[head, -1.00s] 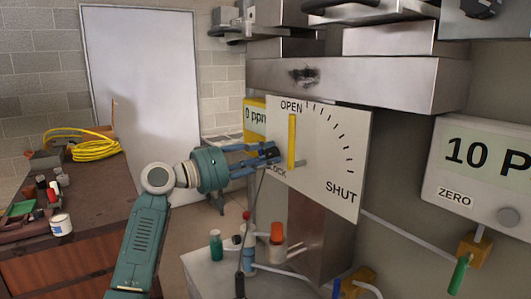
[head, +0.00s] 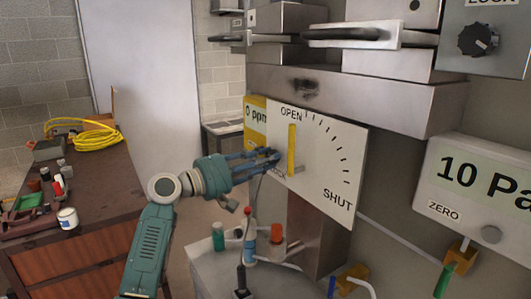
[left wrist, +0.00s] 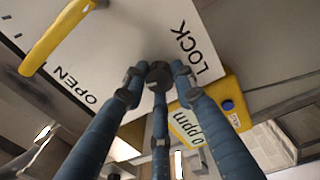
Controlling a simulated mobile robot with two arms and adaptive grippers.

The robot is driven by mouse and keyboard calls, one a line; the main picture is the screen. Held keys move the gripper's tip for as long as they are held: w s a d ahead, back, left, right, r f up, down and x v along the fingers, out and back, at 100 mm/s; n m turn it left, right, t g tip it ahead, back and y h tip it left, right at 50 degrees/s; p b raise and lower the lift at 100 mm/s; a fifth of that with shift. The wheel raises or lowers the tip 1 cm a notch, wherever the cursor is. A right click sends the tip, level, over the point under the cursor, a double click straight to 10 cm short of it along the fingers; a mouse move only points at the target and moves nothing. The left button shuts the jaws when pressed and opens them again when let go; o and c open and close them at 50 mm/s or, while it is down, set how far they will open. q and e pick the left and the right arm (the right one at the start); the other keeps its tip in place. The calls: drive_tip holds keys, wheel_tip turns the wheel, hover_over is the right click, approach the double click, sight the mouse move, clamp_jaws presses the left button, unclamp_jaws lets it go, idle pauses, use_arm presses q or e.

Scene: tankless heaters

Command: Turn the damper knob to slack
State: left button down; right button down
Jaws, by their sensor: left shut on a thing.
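The damper plate (head: 330,170) is a white panel marked OPEN, LOCK and SHUT on the right-hand equipment. Its yellow handle (head: 292,150) stands upright, its top at OPEN; it also shows in the left wrist view (left wrist: 52,40). The small dark damper knob (left wrist: 159,74) is beside the word LOCK. My left gripper (head: 272,158) reaches it from the left, and its three blue fingers are shut on it. The fingers hide much of the knob, and I cannot read its setting. No slack marking is visible. My right gripper is not in view.
A yellow 0 ppm meter (head: 254,128) sits behind the plate's left edge. A 10 Pa display (head: 475,180) is at right, below a black dial (head: 478,39). Bottles, including a green one (head: 218,236), stand below the gripper. A wooden bench (head: 95,215) is at left.

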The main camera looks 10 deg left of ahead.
use_arm(q)
drive_tip(key=shift+s+d+f+n+p, duration=0.1)
drive_tip(key=shift+d+f+n+p, duration=0.15)
drive_tip(key=shift+n+p, duration=0.2)
drive_tip(key=shift+f+n, duration=0.1)
drive_tip(key=shift+n, duration=0.15)
drive_tip(key=c, duration=1.7)
unclamp_jaws()
drive_tip(key=o, duration=0.3)
drive_tip(key=shift+r, duration=0.25)
drive_tip(key=v, duration=1.2)
drive_tip(key=shift+s+r, duration=0.1)
